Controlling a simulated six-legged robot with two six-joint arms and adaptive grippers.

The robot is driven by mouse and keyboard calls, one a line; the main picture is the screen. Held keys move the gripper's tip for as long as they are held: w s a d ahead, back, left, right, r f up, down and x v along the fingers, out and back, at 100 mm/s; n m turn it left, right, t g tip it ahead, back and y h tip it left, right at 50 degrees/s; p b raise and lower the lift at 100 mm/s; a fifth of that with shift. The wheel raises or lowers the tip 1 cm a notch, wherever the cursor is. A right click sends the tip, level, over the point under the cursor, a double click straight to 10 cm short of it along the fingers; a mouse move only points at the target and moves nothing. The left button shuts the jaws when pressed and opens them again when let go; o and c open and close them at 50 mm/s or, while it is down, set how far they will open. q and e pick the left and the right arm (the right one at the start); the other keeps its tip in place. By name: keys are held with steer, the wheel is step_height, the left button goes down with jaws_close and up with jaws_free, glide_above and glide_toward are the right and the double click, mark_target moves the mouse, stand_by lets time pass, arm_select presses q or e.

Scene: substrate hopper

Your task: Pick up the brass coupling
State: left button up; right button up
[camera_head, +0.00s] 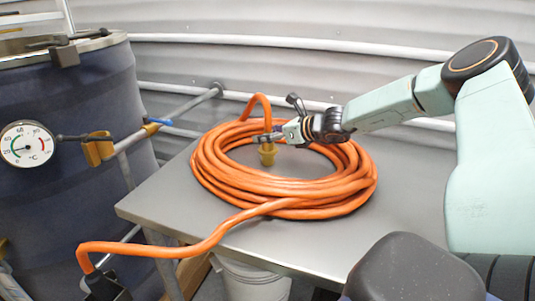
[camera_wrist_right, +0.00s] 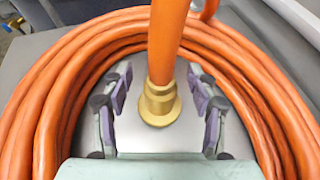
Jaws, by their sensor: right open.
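The brass coupling (camera_head: 267,154) hangs at the end of an orange hose that arches over the coil's back. In the right wrist view the brass coupling (camera_wrist_right: 159,104) sits on the hose end, centred between the fingers. My right gripper (camera_head: 270,138) is at the coupling and hose end, inside the coil. In the right wrist view my right gripper (camera_wrist_right: 160,88) is open, with a pad on each side of the coupling and visible gaps to both. The orange hose coil (camera_head: 285,200) lies on the grey table. My left gripper is not in view.
The grey table (camera_head: 150,205) has free room left and right of the coil. A dark blue drum (camera_head: 70,100) with a dial gauge (camera_head: 27,144) stands left. The hose runs off the table's front edge. A white bucket (camera_head: 255,282) is below.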

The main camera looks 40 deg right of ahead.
steer(key=shift+s+d+r, duration=0.1)
steer(key=shift+s+r, duration=0.05)
steer(key=shift+c, duration=1.1)
steer(key=c, duration=0.4)
jaws_close()
